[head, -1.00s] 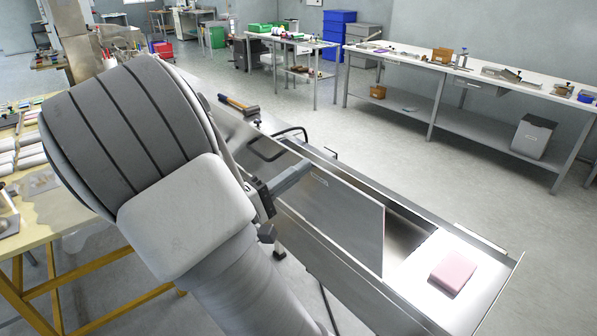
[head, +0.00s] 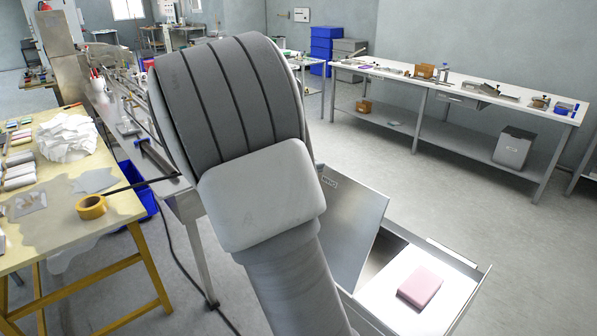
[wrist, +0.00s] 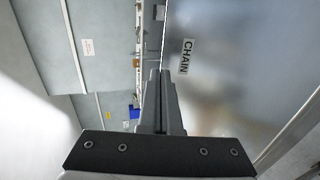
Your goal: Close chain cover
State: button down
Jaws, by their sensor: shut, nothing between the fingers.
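The chain cover (head: 352,215) is a flat grey metal panel standing raised, slightly tilted, along the open machine channel in the head view. Its label reading CHAIN shows near its upper edge. In the wrist view the cover (wrist: 245,75) fills the right side, with the label close to its left edge. My gripper (wrist: 160,75) is shut and empty, its fingertips at or beside that edge; I cannot tell whether they touch it. In the head view my arm hides the gripper and part of the cover.
A pink block (head: 420,287) lies on the bright metal end of the machine. A yellow-framed table (head: 130,215) with a tape roll (head: 91,206) stands left. A long workbench (head: 470,92) stands at the back right. Open floor lies between bench and machine.

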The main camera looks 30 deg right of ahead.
jog(key=w+d+f+g+y+p, duration=0.1)
jog(key=d+f+y+p, duration=0.25)
jog(key=d, duration=0.35)
jog(key=w+d+f+y+p, duration=0.1)
jog(key=d+f+y+p, duration=0.2)
jog(key=d+p, duration=0.3)
jog(key=w+d+f+y+b, duration=0.1)
jog(key=d+f, duration=0.2)
jog(key=f, duration=0.3)
jog(key=w+d+f+y, duration=0.1)
jog(key=d+f, duration=0.3)
jog(key=f, duration=0.3)
jog(key=shift+d+g+b, duration=0.3)
jog(key=shift+b, duration=0.1)
jog(key=shift+y, duration=0.25)
jog(key=b+v, duration=0.1)
jog(key=v, duration=1.6)
jog(key=shift+a, duration=0.15)
jog(key=shift+r, duration=0.15)
